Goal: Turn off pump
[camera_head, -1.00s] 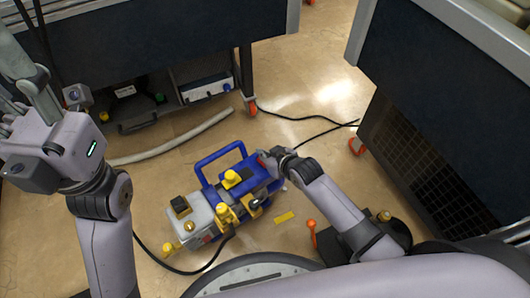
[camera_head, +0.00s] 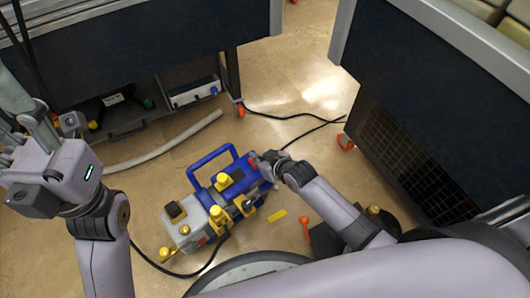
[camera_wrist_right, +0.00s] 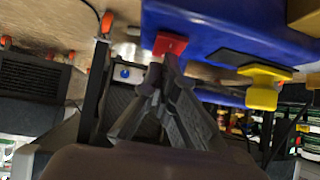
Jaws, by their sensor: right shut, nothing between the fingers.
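The vacuum pump (camera_head: 204,215) stands on the floor, with a blue body, grey end and yellow caps. Its blue body fills the upper right of the right wrist view (camera_wrist_right: 225,25). A red switch (camera_wrist_right: 170,43) sits on the blue body there. My right gripper (camera_wrist_right: 170,62) is shut and empty, its fingertips right at the red switch; I cannot tell whether they press it. In the head view my right gripper (camera_head: 262,164) is at the pump's right end. My left gripper (camera_head: 22,105) is raised at the left, away from the pump; its finger opening is unclear.
A grey hose (camera_head: 170,143) lies on the floor behind the pump. Dark cabinets stand at the back left (camera_head: 150,45) and right (camera_head: 425,80). Black cables (camera_head: 300,118) run over the floor.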

